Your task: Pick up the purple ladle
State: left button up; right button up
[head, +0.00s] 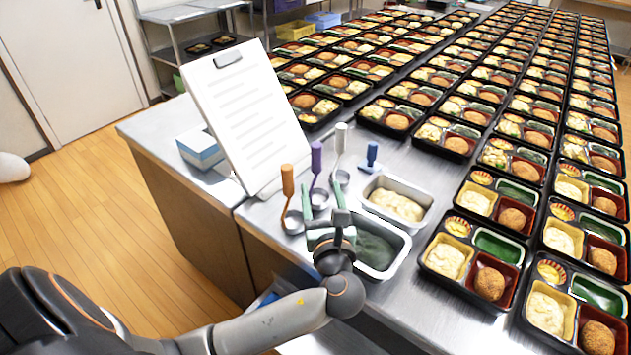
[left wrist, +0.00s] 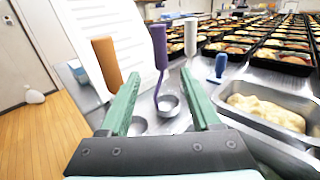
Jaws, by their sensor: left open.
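The purple ladle (head: 317,172) stands with its handle up and its bowl on the steel counter, in front of the clipboard. In the left wrist view the purple ladle (left wrist: 160,62) shows between the green fingers of my left gripper (left wrist: 163,98), beyond their tips. My left gripper (head: 327,205) is open and apart from the handle as far as I can tell. An orange-handled ladle (head: 288,185) stands to its left and a white-handled ladle (head: 341,145) to its right. My right gripper is not in view.
A blue-handled tool (head: 372,156) stands farther right. A steel pan of pale mash (head: 425,196) and a pan of green sauce (head: 400,262) lie beside my gripper. A clipboard (head: 215,90) leans behind the ladles. Rows of filled bento trays (head: 455,279) cover the right side.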

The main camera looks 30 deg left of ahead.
aim_at(316, 168)
pick_arm(q)
jog(key=x, duration=0.7)
jog(key=shift+r+x, duration=0.2)
jog(key=shift+x, duration=1.15)
jog(key=shift+r+x, duration=0.2)
jog(key=shift+x, duration=1.15)
grip_shut()
